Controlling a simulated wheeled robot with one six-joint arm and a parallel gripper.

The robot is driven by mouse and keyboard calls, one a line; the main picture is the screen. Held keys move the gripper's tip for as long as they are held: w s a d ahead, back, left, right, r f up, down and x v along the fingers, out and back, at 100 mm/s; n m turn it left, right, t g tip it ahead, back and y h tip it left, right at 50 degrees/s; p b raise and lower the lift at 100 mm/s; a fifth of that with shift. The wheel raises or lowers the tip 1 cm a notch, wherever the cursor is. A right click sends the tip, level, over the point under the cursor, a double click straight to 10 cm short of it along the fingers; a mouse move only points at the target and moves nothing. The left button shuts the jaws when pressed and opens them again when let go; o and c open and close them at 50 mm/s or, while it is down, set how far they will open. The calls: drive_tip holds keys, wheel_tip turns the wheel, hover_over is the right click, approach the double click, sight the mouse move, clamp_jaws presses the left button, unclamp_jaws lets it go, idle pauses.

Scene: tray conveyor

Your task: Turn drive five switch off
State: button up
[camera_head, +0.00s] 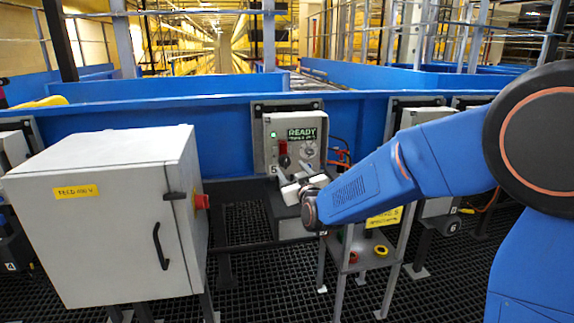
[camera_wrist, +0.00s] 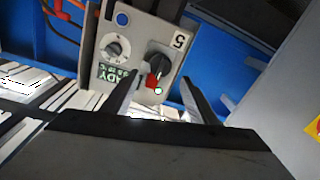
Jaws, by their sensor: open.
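The drive five control panel (camera_head: 261,140) is a grey box on the blue conveyor side, marked 5, with a lit display (camera_head: 301,133) reading READY and a lit green lamp (camera_head: 273,134). Its switch (camera_head: 284,158) is a black knob with a red part at its upper side. In the wrist view the panel appears turned over, with the black switch knob (camera_wrist: 159,64), the red part (camera_wrist: 152,82) and the green lamp (camera_wrist: 158,91) between my fingers. My gripper (camera_wrist: 160,83) is open, its fingers on either side of the switch line; contact cannot be told. My gripper (camera_head: 291,187) is low in front of the panel.
A large grey cabinet (camera_head: 98,215) with a black handle and a red side knob (camera_head: 202,202) stands at left. A small stand (camera_head: 347,256) with red and yellow rings is below my arm. Another drive panel, marked 6 (camera_head: 437,207), is at right.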

sight(286, 163)
drive_tip(key=shift+x, duration=3.1)
drive_tip(key=c, duration=1.1)
